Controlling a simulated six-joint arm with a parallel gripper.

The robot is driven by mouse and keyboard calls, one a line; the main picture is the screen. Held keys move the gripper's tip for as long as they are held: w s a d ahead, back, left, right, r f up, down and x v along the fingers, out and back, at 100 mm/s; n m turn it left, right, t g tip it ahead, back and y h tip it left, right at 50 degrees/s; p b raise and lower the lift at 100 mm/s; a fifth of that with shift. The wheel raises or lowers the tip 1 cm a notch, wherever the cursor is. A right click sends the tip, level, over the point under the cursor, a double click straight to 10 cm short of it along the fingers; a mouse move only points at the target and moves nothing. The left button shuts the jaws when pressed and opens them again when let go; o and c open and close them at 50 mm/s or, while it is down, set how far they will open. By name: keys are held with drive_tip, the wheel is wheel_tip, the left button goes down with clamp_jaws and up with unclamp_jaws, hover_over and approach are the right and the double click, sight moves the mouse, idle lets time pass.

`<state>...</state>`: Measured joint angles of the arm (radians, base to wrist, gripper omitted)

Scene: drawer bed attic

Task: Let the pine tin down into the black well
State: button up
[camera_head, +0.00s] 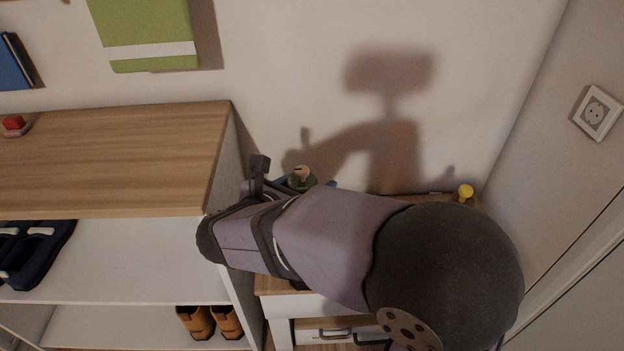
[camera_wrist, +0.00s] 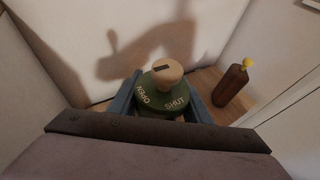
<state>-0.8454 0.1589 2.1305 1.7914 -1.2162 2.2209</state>
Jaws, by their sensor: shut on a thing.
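The pine tin (camera_wrist: 153,108) is dark green with a round lid lettered OPEN and SHUT and a pale wooden knob on top. My gripper (camera_wrist: 165,102) is shut on it, with a blue-grey finger on each side. In the head view only the knob and upper part of the tin (camera_head: 302,182) show above my arm, which hides the rest. The tin looks about upright. I cannot make out the black well in either view. I cannot tell how high the tin is above the surface below.
A brown bottle with a yellow top (camera_wrist: 231,86) stands right of the tin; its yellow top (camera_head: 466,192) shows by the wall. A wood-topped shelf unit (camera_head: 120,155) with shoes stands at left. Walls close in behind and at right. A low drawer unit (camera_head: 300,304) lies beneath my arm.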

wheel_tip(320, 180, down, 8)
drive_tip(key=b, duration=0.7)
drive_tip(key=shift+r+b, duration=0.15)
drive_tip(key=shift+b, duration=0.25)
drive_tip(key=shift+s+f, duration=0.1)
drive_tip(key=shift+f, duration=0.1)
drive_tip(key=o, duration=1.2)
drive_tip(key=shift+f, duration=0.1)
drive_tip(key=shift+s, duration=0.1)
drive_tip(key=p+v, duration=0.1)
drive_tip(key=v, duration=0.6)
drive_tip(key=shift+r+p, duration=0.3)
drive_tip(key=shift+r, duration=0.1)
